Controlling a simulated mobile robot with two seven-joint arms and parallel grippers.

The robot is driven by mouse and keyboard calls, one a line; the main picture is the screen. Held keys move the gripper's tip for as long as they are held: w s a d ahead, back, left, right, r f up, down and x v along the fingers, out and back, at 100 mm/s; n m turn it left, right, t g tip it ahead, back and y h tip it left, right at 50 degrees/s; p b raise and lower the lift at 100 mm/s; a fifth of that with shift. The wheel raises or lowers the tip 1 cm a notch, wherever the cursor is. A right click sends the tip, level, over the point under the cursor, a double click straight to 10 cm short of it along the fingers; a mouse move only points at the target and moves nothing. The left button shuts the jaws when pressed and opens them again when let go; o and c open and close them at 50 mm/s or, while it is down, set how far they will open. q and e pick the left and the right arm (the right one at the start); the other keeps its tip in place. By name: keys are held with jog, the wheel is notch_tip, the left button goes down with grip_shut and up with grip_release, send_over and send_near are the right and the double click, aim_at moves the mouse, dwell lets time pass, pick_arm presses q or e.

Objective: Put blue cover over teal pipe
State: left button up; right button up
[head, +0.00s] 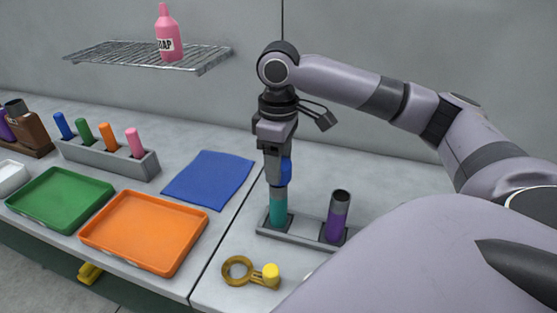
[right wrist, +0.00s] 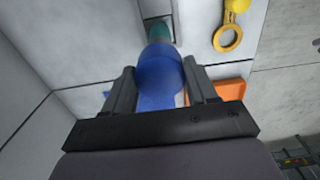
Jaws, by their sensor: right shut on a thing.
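My right gripper (head: 274,172) points down and is shut on the blue cover (head: 286,171). In the right wrist view the cover (right wrist: 162,72) sits between the two fingers. The teal pipe (head: 279,208) stands upright in a grey holder (head: 302,238), directly below the gripper. In the right wrist view the teal pipe (right wrist: 158,31) shows just beyond the cover's far end, roughly in line with it. The fingers partly hide the cover, and I cannot tell whether it touches or surrounds the pipe's top. My left gripper is not in view.
A purple pipe (head: 337,222) stands in the same holder. A yellow ring-shaped part (head: 238,270) lies in front. Left are an orange tray (head: 145,262), a green tray (head: 60,221), a blue cloth (head: 210,178) and a rack (head: 95,155) of coloured pegs. A wire shelf (head: 120,57) hangs above.

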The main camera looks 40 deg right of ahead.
jog(key=shift+f, duration=2.25)
dwell(0.8)
jog(key=o, duration=1.1)
jog(key=shift+r, duration=3.55)
